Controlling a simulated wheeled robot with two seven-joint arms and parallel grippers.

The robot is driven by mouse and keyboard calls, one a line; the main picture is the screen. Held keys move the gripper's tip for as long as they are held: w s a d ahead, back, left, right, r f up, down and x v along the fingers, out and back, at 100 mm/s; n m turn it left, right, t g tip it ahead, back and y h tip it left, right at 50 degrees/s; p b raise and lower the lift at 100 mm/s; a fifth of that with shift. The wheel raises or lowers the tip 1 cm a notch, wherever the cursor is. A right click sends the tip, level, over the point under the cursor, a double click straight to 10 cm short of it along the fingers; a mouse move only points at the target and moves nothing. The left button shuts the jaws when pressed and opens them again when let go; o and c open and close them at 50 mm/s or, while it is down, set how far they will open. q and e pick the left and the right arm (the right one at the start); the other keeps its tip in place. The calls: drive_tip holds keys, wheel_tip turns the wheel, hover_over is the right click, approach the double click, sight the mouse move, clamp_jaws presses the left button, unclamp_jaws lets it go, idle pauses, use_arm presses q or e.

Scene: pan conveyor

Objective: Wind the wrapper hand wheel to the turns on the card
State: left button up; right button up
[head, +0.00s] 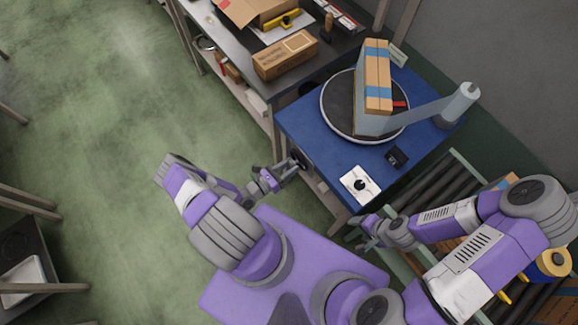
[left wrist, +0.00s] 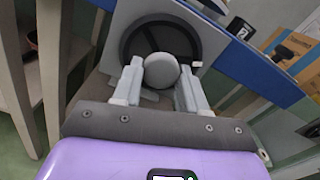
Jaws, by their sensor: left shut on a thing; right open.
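The hand wheel (head: 298,160) is a dark disc on the side of the blue wrapper table, largely hidden by my left gripper in the head view. In the left wrist view the wheel (left wrist: 135,38) shows as a dark ring with a round grey knob (left wrist: 161,70). My left gripper (head: 284,174) is shut on this knob, one finger on each side (left wrist: 160,88). A small black block (head: 397,157) on the table shows a pale mark in the left wrist view (left wrist: 240,28), too small to read surely. My right gripper (head: 366,235) is open and empty beside the table's front corner.
A tall carton stack (head: 377,75) with blue bands stands on the round turntable (head: 340,117), beside a grey post arm (head: 463,100). A white plate (head: 352,192) with a black knob lies near the table's front corner. A roller conveyor (head: 455,175) runs at right. Green floor is clear at left.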

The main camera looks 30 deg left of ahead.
use_arm(q)
drive_tip(key=shift+m, duration=0.3)
idle(1.1)
drive_tip(key=o, duration=1)
drive_tip(key=shift+v, duration=3.8)
